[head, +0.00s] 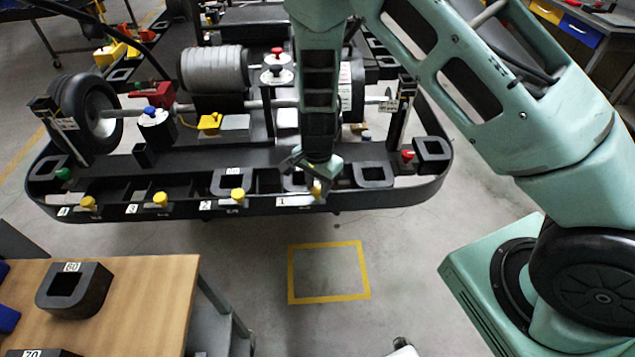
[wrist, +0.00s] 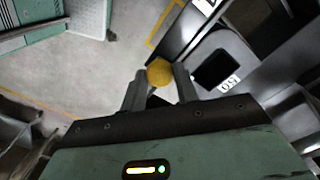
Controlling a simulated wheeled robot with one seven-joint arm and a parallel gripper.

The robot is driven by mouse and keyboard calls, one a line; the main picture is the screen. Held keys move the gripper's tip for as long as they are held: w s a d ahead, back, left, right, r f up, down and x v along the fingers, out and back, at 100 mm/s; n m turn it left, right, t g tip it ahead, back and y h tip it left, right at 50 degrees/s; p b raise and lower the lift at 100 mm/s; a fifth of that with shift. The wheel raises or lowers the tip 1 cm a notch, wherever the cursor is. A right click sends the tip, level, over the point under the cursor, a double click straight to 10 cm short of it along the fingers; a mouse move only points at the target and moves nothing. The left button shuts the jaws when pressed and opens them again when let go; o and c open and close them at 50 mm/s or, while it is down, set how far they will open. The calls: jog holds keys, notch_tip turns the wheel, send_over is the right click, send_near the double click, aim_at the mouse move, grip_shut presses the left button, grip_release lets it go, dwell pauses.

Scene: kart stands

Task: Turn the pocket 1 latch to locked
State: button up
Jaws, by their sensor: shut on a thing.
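The pocket 1 latch (head: 317,188) is a small yellow knob on the front rim of the black kart, just right of the plate marked 1 (head: 295,201). My gripper (head: 318,178) is down at it, and its fingers hide part of the knob. In the wrist view the yellow knob (wrist: 160,72) sits between the fingertips of my gripper (wrist: 159,82), which are shut on it. The exact turn of the latch is hard to tell because the fingers cover it. A dark block with a square hole and a number label (wrist: 220,70) lies beside the latch.
Several other yellow latches, such as one at the plate marked 2 (head: 238,195), line the front rim to the left. Black hollow blocks (head: 374,175) sit along the kart. A wooden table (head: 150,290) stands at the lower left. The floor with a yellow square (head: 329,272) is clear.

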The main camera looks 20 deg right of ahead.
aim_at(317, 191)
jog(key=shift+w+m, duration=0.1)
jog(key=shift+m, duration=0.3)
jog(key=shift+r, duration=0.1)
jog(key=o, duration=1)
jog(key=shift+c, duration=0.2)
notch_tip(317, 191, up, 17)
jog(key=b, duration=0.1)
jog(key=shift+r+b, duration=0.15)
jog(key=shift+b, duration=0.25)
jog(key=s+a+r+n+b, duration=0.1)
jog(key=s+a+r+n, duration=0.1)
jog(key=s+n, duration=0.8)
jog(key=s+a+r+n+b, duration=0.1)
jog(key=s+a+n, duration=0.3)
jog(key=s+n, duration=0.6)
jog(key=s+b, duration=0.1)
jog(key=s, duration=0.5)
jog(key=shift+s+a+r+n+y, duration=0.2)
jog(key=shift+s+r+n+y, duration=0.1)
jog(key=shift+r, duration=0.1)
